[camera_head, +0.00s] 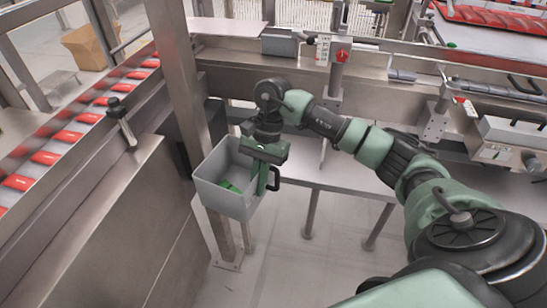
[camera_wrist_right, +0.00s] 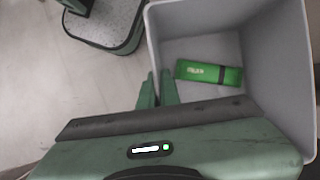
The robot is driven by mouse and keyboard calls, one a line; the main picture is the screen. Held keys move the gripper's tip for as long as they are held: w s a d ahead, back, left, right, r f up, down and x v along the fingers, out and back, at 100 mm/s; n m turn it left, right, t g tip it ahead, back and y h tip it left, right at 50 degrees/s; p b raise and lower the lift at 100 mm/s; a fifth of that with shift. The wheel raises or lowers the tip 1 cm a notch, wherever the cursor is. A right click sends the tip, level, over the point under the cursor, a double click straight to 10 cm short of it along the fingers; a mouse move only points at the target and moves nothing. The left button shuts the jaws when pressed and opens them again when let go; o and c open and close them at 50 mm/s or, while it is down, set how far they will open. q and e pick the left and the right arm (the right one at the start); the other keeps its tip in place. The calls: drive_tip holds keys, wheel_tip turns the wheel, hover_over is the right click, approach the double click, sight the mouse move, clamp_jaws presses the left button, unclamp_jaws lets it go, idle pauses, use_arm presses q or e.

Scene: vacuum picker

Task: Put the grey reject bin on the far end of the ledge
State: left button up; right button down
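The grey reject bin (camera_head: 225,199) is an open-topped box left of centre in the head view, beside a steel post. A green packet (camera_wrist_right: 208,72) lies inside it. My right gripper (camera_head: 262,180) reaches down at the bin's right wall. In the wrist view its two fingers (camera_wrist_right: 157,88) straddle the rim of the bin (camera_wrist_right: 270,30) closely, one inside and one outside, and look shut on the wall. The bin appears held above the floor. A light grey ledge (camera_head: 335,180) on legs lies to its right, partly behind my right arm. My left gripper is not in view.
A steel post (camera_head: 184,90) stands close behind the bin's left side. A conveyor with red packs (camera_head: 66,137) runs along the left. Machine rails (camera_head: 390,95) stand behind the ledge. The visible ledge top is mostly clear, and the floor (camera_head: 300,265) below is open.

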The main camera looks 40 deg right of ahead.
drive_tip(key=w+d+r+m+t+h+b, duration=0.15)
drive_tip(key=w+d+r+m+t, duration=0.45)
drive_tip(key=w+d+r+m, duration=0.8)
drive_tip(key=shift+m+y, duration=0.25)
drive_tip(key=shift+m, duration=0.55)
drive_tip(key=s+f, duration=0.1)
drive_tip(key=f, duration=0.6)
drive_tip(key=s+f, duration=0.1)
drive_tip(key=f, duration=0.5)
drive_tip(key=s+f+p, duration=0.1)
drive_tip(key=f, duration=0.6)
drive_tip(key=shift+a+f, duration=0.3)
drive_tip(key=shift+a, duration=0.05)
drive_tip(key=c, duration=2)
unclamp_jaws()
drive_tip(key=shift+f, duration=0.15)
drive_tip(key=o, duration=0.4)
drive_tip(key=shift+c, duration=0.2)
